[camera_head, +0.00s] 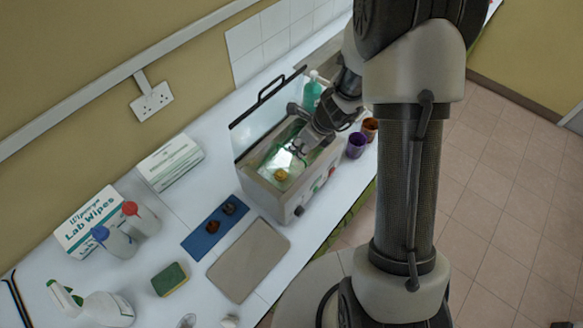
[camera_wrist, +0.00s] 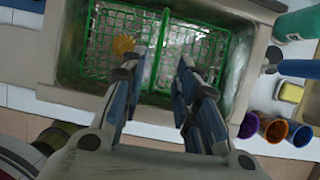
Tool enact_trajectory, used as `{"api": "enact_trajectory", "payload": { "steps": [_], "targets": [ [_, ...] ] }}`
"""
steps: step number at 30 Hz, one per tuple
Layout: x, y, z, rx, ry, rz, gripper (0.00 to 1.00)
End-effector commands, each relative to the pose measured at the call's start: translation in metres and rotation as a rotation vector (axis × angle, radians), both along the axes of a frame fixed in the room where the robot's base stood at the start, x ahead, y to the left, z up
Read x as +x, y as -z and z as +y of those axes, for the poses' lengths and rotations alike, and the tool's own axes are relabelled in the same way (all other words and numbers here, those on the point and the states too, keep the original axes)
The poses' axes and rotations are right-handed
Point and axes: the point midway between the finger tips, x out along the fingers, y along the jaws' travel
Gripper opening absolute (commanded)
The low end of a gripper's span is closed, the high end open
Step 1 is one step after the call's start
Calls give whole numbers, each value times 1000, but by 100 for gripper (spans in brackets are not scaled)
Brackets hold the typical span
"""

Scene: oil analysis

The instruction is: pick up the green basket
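The green basket (camera_wrist: 159,46) is a wire frame with a middle divider, sitting inside the metal basin of a bath (camera_head: 262,188) on the counter. A small yellow-orange item (camera_wrist: 123,44) lies in its left half in the wrist view; it also shows in the head view (camera_head: 281,175). I cannot tell whether the fingertips are above or below the divider's top. In the head view my gripper (camera_head: 298,150) hides part of the basket.
The bath's raised lid (camera_head: 262,112) stands along the wall side. A purple cup (camera_head: 356,146), an orange-brown cup (camera_head: 370,128) and a green bottle (camera_head: 312,92) stand close by. A blue mat (camera_head: 200,243) and a bare grey-brown mat (camera_head: 248,262) lie in front.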

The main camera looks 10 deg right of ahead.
Motion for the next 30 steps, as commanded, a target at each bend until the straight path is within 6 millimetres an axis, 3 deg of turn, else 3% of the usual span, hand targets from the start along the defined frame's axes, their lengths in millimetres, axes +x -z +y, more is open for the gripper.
{"api": "enact_trajectory", "payload": {
  "steps": [3,8,18,26,30],
  "targets": [
    [4,14,3,-1,0,1,29],
    [8,20,7,-1,-1,-1,29],
    [23,60,23,-1,-1,1,29],
    [25,61,24,-1,-1,-2,29],
    [25,61,24,-1,-1,-2,21]
  ]
}}
